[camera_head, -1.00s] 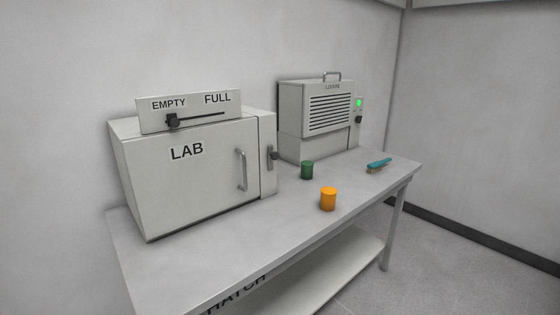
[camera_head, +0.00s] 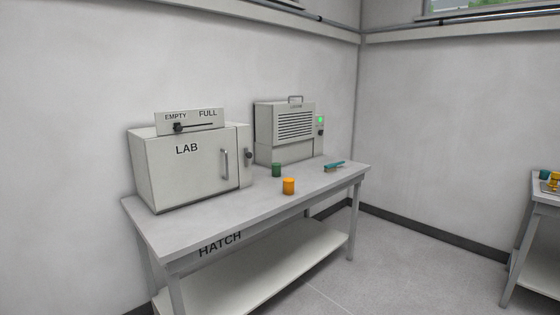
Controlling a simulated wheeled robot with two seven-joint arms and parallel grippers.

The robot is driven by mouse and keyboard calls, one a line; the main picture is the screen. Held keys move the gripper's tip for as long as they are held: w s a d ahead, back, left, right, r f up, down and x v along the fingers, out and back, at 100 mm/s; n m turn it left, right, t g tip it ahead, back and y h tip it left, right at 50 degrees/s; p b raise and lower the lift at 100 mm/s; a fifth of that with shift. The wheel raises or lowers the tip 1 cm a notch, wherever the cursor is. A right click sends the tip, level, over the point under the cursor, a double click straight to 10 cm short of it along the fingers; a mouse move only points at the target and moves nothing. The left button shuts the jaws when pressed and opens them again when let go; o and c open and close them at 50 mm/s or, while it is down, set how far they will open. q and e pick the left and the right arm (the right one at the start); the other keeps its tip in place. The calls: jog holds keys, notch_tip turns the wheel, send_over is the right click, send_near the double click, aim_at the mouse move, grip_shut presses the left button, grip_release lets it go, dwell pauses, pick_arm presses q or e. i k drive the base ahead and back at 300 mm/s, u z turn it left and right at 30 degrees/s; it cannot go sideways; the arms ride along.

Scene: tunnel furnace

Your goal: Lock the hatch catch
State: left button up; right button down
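A grey box furnace labelled LAB (camera_head: 184,168) stands on the left of a grey table. Its front door looks closed and has a vertical bar handle (camera_head: 225,164). A dark catch knob (camera_head: 248,155) sits on the narrow panel to the right of the door; whether it is locked I cannot tell. The word HATCH (camera_head: 220,244) is on the table's front, below the top. A panel marked EMPTY and FULL with a dark slider (camera_head: 178,127) at the EMPTY end sits on top of the box. Neither of my grippers shows.
A louvred unit (camera_head: 291,129) with a green light stands at the table's back. A green cup (camera_head: 276,170), an orange cup (camera_head: 289,186) and a teal brush (camera_head: 335,167) lie on the tabletop (camera_head: 240,215). Another table (camera_head: 545,193) is at the right edge. Open floor lies between.

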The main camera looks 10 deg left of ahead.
aim_at(247, 155)
jog(key=z, duration=0.45)
jog(key=i, duration=0.75)
jog(key=z, duration=0.9)
jog(key=i, duration=1.6)
jog(key=u, duration=0.35)
jog(key=i, duration=0.9)
jog(key=u, duration=1.45)
jog(key=i, duration=0.6)
jog(key=u, duration=0.55)
